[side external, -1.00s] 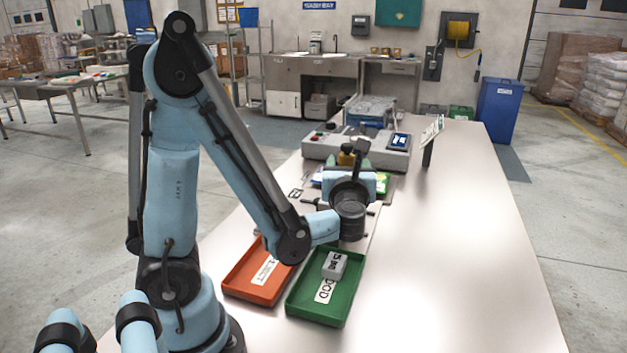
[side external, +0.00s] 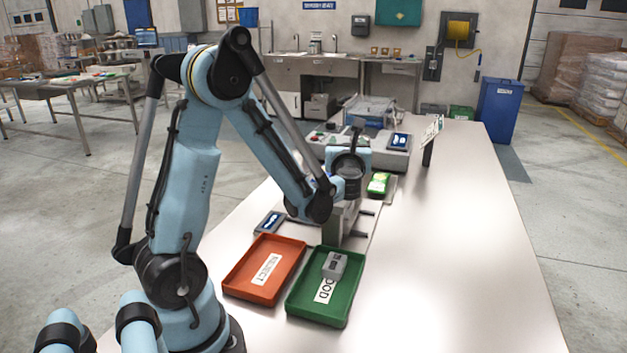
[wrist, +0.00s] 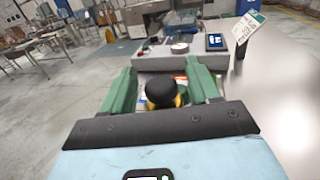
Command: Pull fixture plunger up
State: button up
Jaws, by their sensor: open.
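In the wrist view a round black knob with yellow under it, seemingly the plunger (wrist: 161,92), stands between the green fingers of my gripper (wrist: 162,84). The fingers are apart, with a gap on both sides of the knob, and seem not to touch it. In the side external view my gripper (side external: 351,163) is over the far part of the grey fixture (side external: 341,224), and the wrist hides the knob there. The fixture is a block with dark rods at its right side.
An orange tray (side external: 240,291) and a green tray (side external: 343,312) lie nearer, the green one holding a grey block (side external: 334,265). A small dark display unit (side external: 269,223) sits left of the fixture. A weigher (side external: 398,159) stands beyond. The table's right side is clear.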

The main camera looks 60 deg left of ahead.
jog(key=shift+c, duration=0.3)
grip_shut()
jog(key=shift+r, duration=1.3)
jog(key=shift+o, duration=0.3)
grip_release()
jog(key=v, duration=1.2)
